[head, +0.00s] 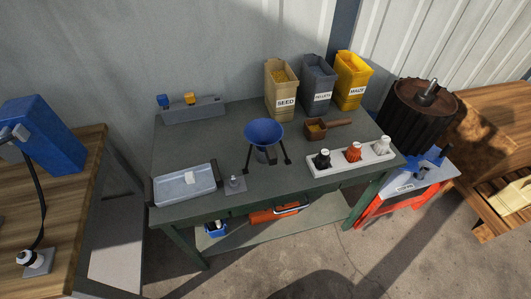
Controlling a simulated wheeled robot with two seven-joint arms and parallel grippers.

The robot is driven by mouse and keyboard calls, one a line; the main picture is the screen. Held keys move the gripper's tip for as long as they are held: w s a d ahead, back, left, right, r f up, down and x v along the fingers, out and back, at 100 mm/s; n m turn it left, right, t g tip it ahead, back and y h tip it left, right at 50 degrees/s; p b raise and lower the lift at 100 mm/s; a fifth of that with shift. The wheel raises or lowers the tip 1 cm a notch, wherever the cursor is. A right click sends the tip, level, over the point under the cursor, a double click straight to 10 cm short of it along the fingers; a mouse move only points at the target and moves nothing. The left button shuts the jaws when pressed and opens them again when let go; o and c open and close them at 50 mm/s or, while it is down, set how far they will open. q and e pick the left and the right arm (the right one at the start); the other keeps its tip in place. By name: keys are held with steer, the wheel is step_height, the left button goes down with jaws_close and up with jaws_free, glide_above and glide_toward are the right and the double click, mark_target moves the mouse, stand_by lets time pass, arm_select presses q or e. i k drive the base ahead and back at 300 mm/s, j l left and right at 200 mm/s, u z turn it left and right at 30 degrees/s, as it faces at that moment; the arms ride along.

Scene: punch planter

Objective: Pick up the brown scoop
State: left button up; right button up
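The brown scoop (315,130) rests on the dark green table (215,145), in front of the grey PELLETS bag (318,84). Neither of my grippers shows in the head view.
A blue funnel (264,132) on dark legs stands left of the scoop. A white strip (336,168) with black, red and white knobs lies in front. A tray (184,184) sits front left.

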mark_target(314, 128)
steer(key=i+l+u, duration=0.25)
steer(key=l, duration=0.35)
steer(key=l+u, duration=0.3)
steer(key=l, duration=0.25)
steer(key=l+u, duration=0.25)
steer(key=l, duration=0.4)
steer(key=l+u, duration=0.3)
steer(key=l, duration=0.3)
steer(key=k+l+u, duration=0.25)
steer(key=l, duration=0.35)
steer(key=l+u, duration=0.3)
steer(key=l, duration=0.35)
steer(key=k, duration=0.05)
